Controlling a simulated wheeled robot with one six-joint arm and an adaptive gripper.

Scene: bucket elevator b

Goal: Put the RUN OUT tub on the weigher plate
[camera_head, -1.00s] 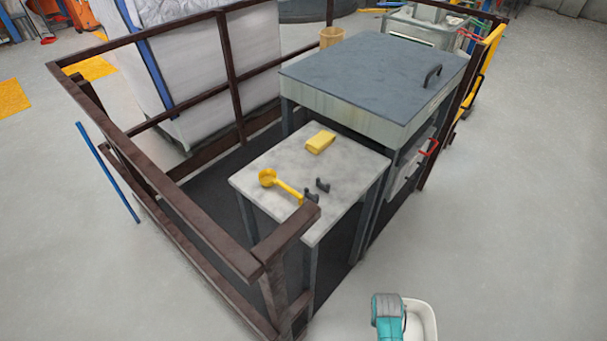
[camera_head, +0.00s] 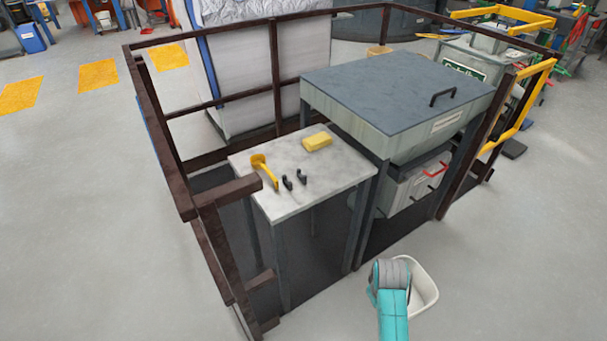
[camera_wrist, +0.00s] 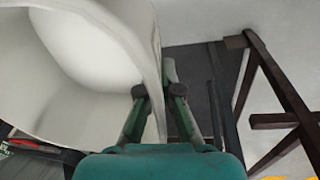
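A white tub (camera_head: 428,287) shows beside my teal arm at the bottom of the head view, above open floor. In the wrist view the tub (camera_wrist: 60,112) fills the upper left, with its hollow inside showing. My gripper (camera_wrist: 156,92) has its green fingers on either side of the tub's wall and is shut on it. No RUN OUT lettering shows on the part in view. My fingertips are hidden in the head view. I cannot pick out the weigher plate for sure in either view.
A dark brown railing (camera_head: 227,265) stands left of a pale table (camera_head: 300,198) with a yellow scoop (camera_head: 262,168), a yellow block (camera_head: 318,141) and black hooks. A grey-lidded hopper (camera_head: 400,80) stands behind, above a box with red handles (camera_head: 408,190). Floor at right is clear.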

